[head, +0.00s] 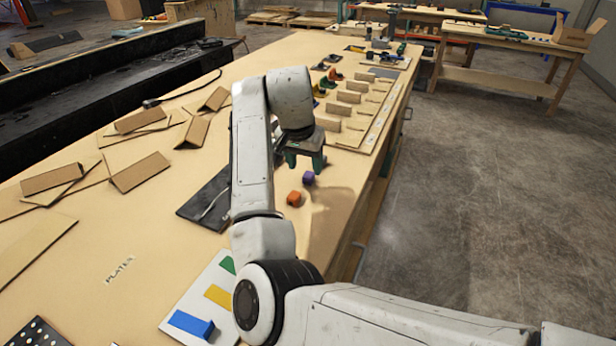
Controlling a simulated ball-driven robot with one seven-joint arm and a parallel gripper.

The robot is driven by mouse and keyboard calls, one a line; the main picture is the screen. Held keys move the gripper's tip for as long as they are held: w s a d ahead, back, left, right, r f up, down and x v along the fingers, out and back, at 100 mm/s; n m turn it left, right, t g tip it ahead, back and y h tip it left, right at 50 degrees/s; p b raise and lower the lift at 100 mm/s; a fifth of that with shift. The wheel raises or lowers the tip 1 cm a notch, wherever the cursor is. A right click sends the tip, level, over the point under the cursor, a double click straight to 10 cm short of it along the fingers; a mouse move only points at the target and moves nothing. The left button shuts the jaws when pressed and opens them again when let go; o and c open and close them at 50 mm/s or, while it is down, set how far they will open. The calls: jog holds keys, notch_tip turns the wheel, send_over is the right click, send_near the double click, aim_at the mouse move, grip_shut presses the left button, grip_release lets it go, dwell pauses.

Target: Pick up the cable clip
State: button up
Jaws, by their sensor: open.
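My gripper (304,164) is open, with its dark green fingers pointing down above the table. A small purple piece (309,177) lies on the table just below the fingers. A small orange block (294,198) lies a little nearer to me. Either small piece could be the cable clip; I cannot tell which from this view. A black board (190,210) with a pale cable on it lies left of my arm, partly hidden by it.
Bent brown cardboard pieces (140,172) lie on the left of the wooden table. A white board (205,285) with coloured blocks is in front. A row of small wooden dividers (340,108) stands beyond my gripper. The table's right edge is close by.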

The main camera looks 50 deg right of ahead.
aim_at(309, 175)
jog(key=x, duration=0.4)
jog(key=shift+d, duration=0.15)
jog(key=shift+s, duration=0.1)
jog(key=shift+c, duration=0.2)
grip_shut()
